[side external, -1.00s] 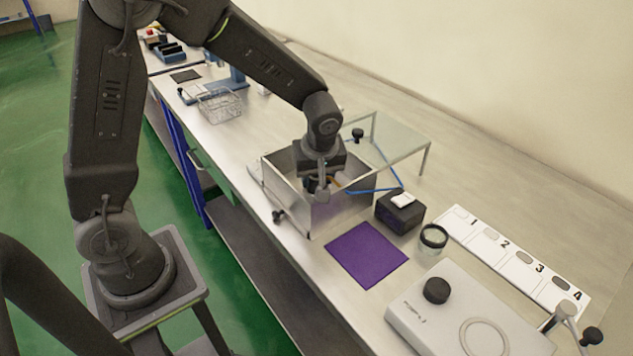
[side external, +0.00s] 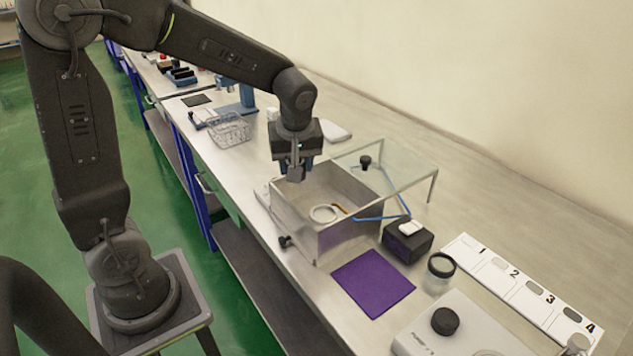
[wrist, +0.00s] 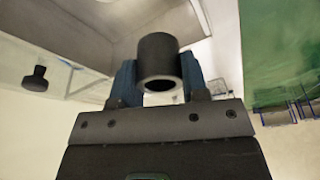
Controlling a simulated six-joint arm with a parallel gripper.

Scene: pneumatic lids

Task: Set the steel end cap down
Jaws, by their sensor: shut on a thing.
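My gripper (side external: 294,165) is shut on a grey cylinder with a round bore in its end, which I take to be the steel end cap (side external: 296,174). In the wrist view the end cap (wrist: 157,58) sits between the two blue fingers of my gripper (wrist: 158,78), its open end facing the camera. In the side view it hangs just above the back left rim of an open metal box (side external: 290,222). A pale ring (side external: 323,213) lies inside the box.
A clear raised panel (side external: 400,165) on thin posts stands beside the box, with a blue hose (side external: 385,217) beneath. In front are a dark block (side external: 408,240), a purple mat (side external: 372,284), a glass jar (side external: 439,273) and a numbered plate (side external: 523,288). A wire basket (side external: 230,130) stands behind. The mat is clear.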

